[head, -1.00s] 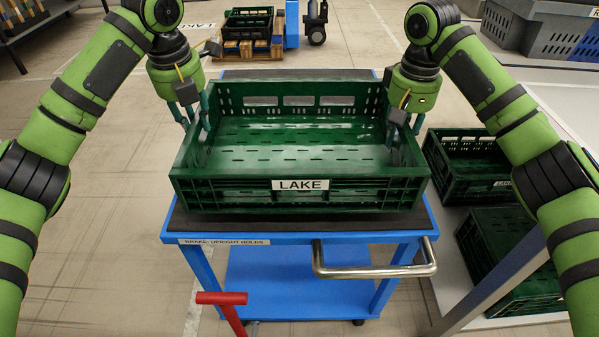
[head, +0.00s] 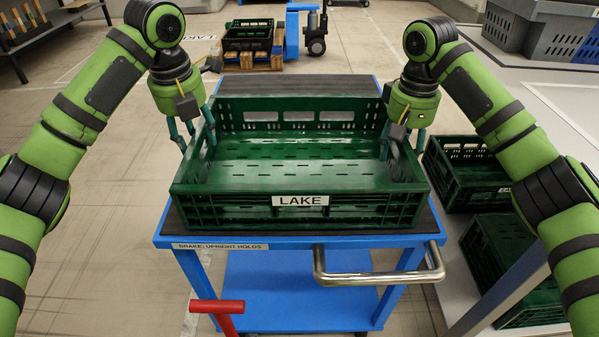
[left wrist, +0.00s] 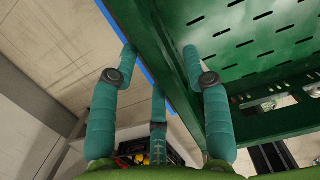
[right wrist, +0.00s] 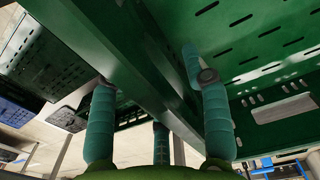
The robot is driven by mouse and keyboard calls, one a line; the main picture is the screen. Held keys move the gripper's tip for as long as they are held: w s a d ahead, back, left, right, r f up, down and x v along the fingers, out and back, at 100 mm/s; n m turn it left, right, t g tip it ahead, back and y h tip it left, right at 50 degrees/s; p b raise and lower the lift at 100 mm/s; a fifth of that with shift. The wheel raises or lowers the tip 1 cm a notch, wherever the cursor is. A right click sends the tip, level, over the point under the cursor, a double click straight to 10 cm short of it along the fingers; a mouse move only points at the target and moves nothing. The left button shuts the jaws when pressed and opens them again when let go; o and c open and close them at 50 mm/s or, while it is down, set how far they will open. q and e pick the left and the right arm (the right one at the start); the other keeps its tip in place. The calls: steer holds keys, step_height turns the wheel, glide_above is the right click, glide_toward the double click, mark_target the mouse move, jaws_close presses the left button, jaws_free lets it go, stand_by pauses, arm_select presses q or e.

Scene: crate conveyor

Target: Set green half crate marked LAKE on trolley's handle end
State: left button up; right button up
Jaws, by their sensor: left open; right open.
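The green half crate marked LAKE (head: 350,212) sits upright and empty on the blue trolley (head: 300,241), at the end with the metal handle (head: 380,277). Its white LAKE label (head: 300,200) faces me. My left gripper (head: 195,142) is open, with its fingers on either side of the crate's left wall, seen also in the left wrist view (left wrist: 178,80). My right gripper (head: 402,147) is open and straddles the right wall in the same way, seen also in the right wrist view (right wrist: 150,70). Whether any fingers touch the walls is unclear.
A red lever (head: 218,307) stands before the trolley's front left. Two green crates (head: 468,165) (head: 508,262) lie at the right. Bare dark deck (head: 300,86) shows behind the LAKE crate. A crate on a pallet (head: 248,38) and grey bins (head: 540,40) are farther back.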

steer(key=shift+r, duration=0.1)
arm_select(q)
step_height(320, 180, up, 12)
steer(key=s, duration=0.1)
steer(key=shift+s, duration=0.4)
arm_select(e)
step_height(320, 180, up, 12)
steer(key=shift+f, duration=0.1)
arm_select(q)
steer(key=shift+f, duration=0.1)
stand_by(0.3)
